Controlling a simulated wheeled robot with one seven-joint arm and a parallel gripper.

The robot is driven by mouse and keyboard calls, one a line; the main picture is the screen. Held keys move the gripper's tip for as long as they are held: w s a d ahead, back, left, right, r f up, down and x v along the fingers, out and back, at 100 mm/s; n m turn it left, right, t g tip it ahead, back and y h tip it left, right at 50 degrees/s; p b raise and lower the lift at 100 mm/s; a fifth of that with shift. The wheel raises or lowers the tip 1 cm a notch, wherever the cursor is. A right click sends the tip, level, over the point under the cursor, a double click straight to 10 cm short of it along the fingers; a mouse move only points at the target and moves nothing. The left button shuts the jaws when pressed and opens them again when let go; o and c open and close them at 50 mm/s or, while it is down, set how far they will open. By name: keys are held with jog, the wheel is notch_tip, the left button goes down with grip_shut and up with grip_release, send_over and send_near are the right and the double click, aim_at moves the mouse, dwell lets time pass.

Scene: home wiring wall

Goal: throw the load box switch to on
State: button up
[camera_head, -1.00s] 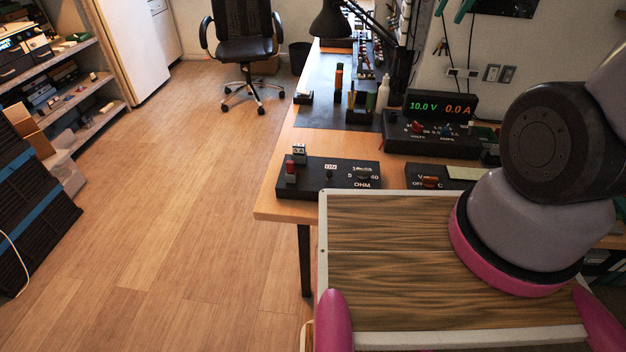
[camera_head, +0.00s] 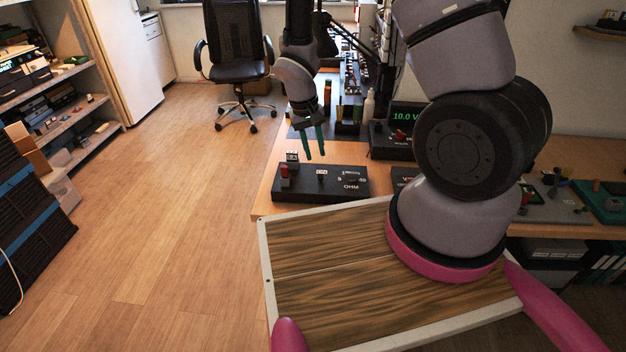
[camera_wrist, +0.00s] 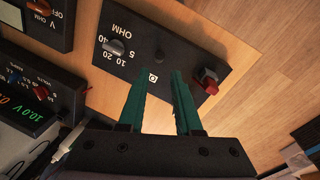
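The load box (camera_head: 345,190) is a black box marked OHM on the near left corner of the bench; it also shows in the wrist view (camera_wrist: 185,45). It carries a small white ON label (camera_wrist: 152,77). A short dark lever (camera_wrist: 160,55), which looks like the switch, stands near the label; which way it leans is unclear. A grey dial knob (camera_wrist: 115,47) is at one end, and a red and black part (camera_wrist: 207,80) at the other. My gripper (camera_head: 315,157) has green fingers pointing down above the box, apart and empty. The fingers flank the label in the wrist view (camera_wrist: 159,75).
A black supply unit (camera_head: 385,140) with a green readout stands behind the box. Another black box (camera_wrist: 40,20) marked V lies beside it. A wood-grain panel with a pale rim (camera_head: 264,255) is in front. Open floor lies left of the bench (camera_head: 262,205).

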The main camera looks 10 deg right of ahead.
aim_at(320, 175)
jog(key=f, duration=0.3)
jog(key=d+f, duration=0.1)
jog(key=f, duration=0.2)
jog(key=d+f, duration=0.1)
jog(key=f, duration=0.3)
jog(key=shift+f, duration=0.1)
grip_shut()
